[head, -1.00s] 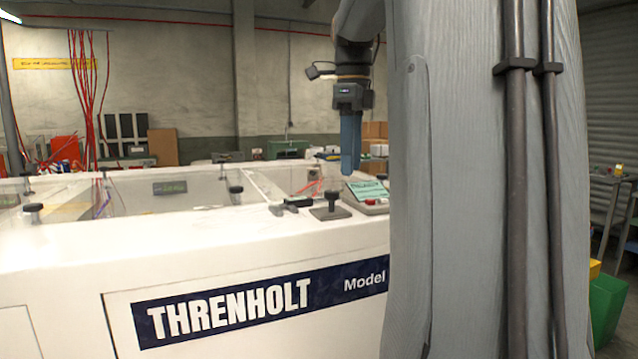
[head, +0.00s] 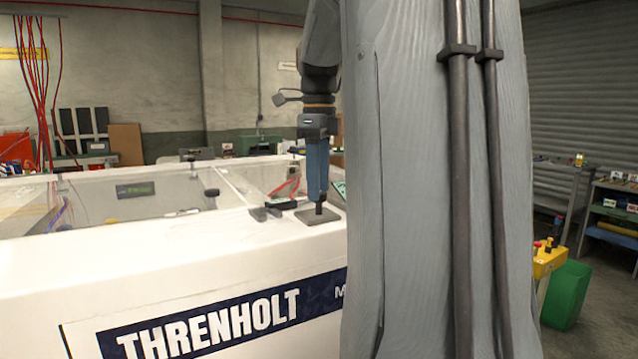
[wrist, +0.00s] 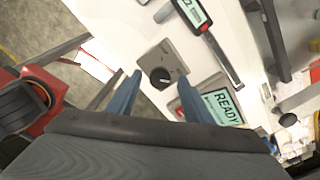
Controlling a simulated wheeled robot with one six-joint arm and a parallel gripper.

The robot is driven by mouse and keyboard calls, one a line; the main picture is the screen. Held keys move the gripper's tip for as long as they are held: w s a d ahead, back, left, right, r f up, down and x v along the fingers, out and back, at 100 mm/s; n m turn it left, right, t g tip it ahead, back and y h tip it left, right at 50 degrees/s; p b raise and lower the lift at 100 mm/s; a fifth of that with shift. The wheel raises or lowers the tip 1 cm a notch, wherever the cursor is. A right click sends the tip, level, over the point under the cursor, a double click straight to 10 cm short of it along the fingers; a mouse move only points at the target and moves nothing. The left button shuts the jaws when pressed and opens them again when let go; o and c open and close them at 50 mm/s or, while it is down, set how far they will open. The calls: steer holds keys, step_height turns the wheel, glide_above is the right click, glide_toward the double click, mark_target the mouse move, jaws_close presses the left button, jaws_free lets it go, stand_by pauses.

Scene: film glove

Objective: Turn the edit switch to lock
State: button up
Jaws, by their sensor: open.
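The edit switch is a round black knob (wrist: 160,77) on a square grey plate (wrist: 177,58), with a small light mark on its face. Labels on the plate are too small to read. In the head view the knob (head: 320,209) stands on its plate (head: 303,218) on the white machine's top. My gripper (head: 317,196) points straight down, with its blue fingertips at about the knob's top. In the wrist view my gripper (wrist: 157,80) is open, one finger on each side of the knob, with nothing held. Whether the fingers touch it I cannot tell.
A green READY screen (wrist: 222,105) sits close by the plate. A digital caliper-like tool (wrist: 196,15) lies on its other side. Black clamps (head: 275,210) stand left of the plate. The machine's clear-walled well (head: 150,200) lies further left. A green bin (head: 567,295) stands right.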

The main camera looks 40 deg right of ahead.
steer(key=shift+f, duration=0.4)
steer(key=c, duration=1.1)
steer(key=shift+o, duration=0.2)
